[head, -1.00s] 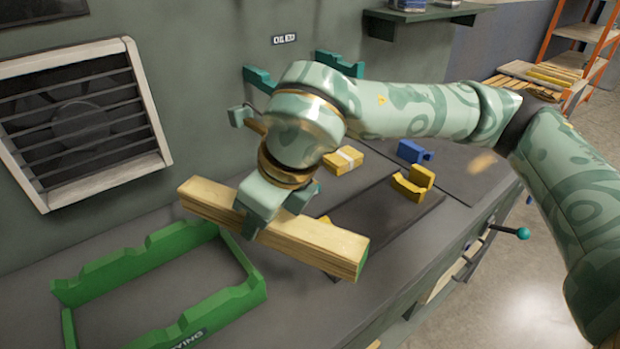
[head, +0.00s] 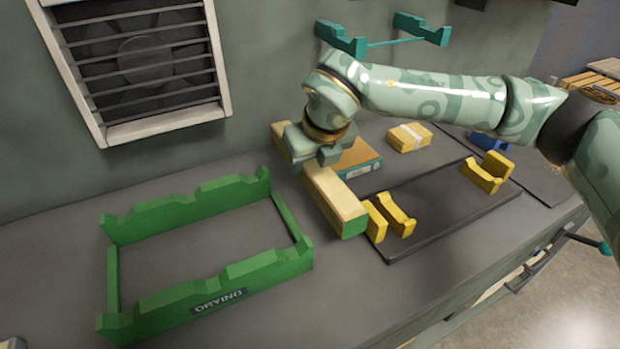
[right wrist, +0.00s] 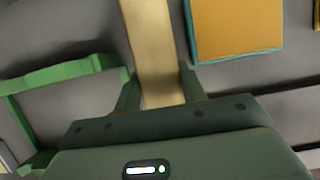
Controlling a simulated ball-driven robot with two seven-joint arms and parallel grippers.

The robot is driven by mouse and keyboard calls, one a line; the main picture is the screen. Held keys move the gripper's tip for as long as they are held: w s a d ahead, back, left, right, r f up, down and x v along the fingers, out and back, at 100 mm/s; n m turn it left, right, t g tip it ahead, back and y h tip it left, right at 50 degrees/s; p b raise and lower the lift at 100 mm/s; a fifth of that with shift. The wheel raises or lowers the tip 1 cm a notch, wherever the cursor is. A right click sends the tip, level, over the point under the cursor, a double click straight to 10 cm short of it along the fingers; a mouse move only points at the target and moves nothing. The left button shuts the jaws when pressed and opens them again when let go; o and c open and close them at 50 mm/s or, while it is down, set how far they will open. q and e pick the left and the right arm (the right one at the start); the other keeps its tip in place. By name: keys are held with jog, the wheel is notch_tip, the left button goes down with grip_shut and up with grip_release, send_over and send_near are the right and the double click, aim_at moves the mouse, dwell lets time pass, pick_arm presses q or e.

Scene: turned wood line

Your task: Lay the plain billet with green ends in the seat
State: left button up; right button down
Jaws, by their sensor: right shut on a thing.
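The plain wooden billet (head: 335,200), with a green near end, is held in my right gripper (head: 314,160). It points from the wall side toward the bench front, between the green rack and the yellow supports. In the right wrist view the billet (right wrist: 150,45) runs between the two fingers (right wrist: 158,92). Yellow notched supports (head: 397,216) and (head: 482,178) stand at the two ends of a dark plate (head: 440,212), and nothing lies across them. The billet's near end is close to the left support; I cannot tell whether they touch. My left gripper is out of view.
A green rack (head: 265,270) labelled DRYING stands empty at left. A yellow-topped box with teal sides (head: 362,160) is close behind the billet. A banded yellow block (head: 409,137) and a blue piece (head: 488,141) lie farther right. Teal wall brackets (head: 342,38) are above.

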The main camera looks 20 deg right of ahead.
jog(key=shift+w+f, duration=0.4)
jog(key=shift+f, duration=0.1)
notch_tip(320, 180, down, 3)
jog(key=shift+w+f+b, duration=0.15)
jog(key=shift+f+b, duration=0.05)
jog(key=shift+b, duration=0.85)
jog(key=shift+r, duration=0.2)
jog(key=c, duration=1.1)
grip_release()
jog(key=shift+f, duration=0.1)
